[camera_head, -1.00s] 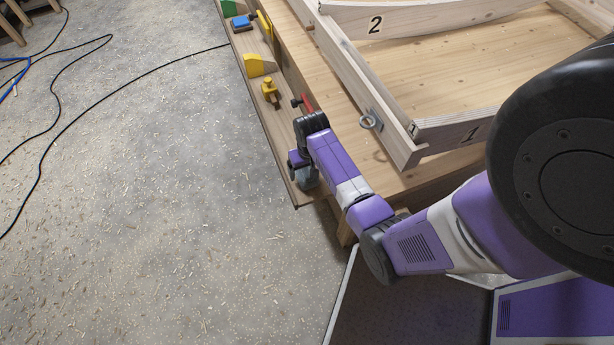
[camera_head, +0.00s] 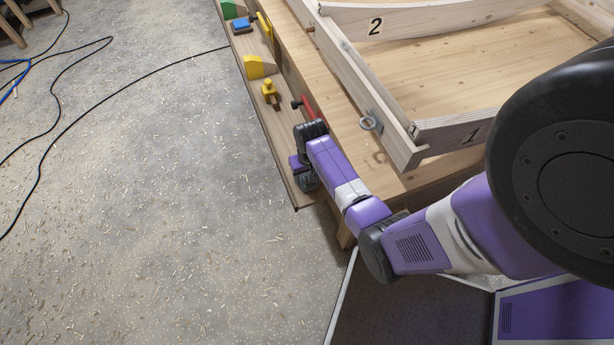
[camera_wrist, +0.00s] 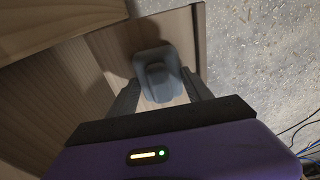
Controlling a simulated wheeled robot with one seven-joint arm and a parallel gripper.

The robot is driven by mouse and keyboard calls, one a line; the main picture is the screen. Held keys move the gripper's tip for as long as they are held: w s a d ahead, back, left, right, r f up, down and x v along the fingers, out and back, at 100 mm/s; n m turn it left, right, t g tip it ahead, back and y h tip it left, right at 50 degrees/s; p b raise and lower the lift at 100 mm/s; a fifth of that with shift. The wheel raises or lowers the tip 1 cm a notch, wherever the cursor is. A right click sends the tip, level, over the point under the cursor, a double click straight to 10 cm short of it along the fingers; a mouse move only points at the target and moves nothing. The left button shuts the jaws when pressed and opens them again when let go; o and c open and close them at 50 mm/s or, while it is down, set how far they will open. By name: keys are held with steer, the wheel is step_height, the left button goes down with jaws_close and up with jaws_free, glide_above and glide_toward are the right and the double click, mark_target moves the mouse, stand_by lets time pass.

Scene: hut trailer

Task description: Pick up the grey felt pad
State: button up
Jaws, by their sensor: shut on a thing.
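The grey felt pad (camera_wrist: 151,78) is a rounded grey block with a raised part on top, seen in the wrist view. My gripper (camera_wrist: 162,88) has one finger on each side of it and is shut on it. The pad is at the end of the wooden shelf or tray (camera_wrist: 108,43); I cannot tell whether it still touches the wood. In the head view, my gripper (camera_head: 303,174) is at the near end of this shelf, and the pad is mostly hidden below it.
Along the shelf lie a yellow tool (camera_head: 269,92), a yellow block (camera_head: 259,67), a blue block (camera_head: 241,23) and a red-handled tool (camera_head: 307,108). The workbench (camera_head: 390,178) with a wooden frame (camera_head: 368,95) is to the right. Open floor with shavings lies left, with cables.

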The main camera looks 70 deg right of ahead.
mark_target(307, 174)
step_height(307, 174, up, 20)
steer(key=p, duration=0.2)
steer(key=shift+p, duration=0.3)
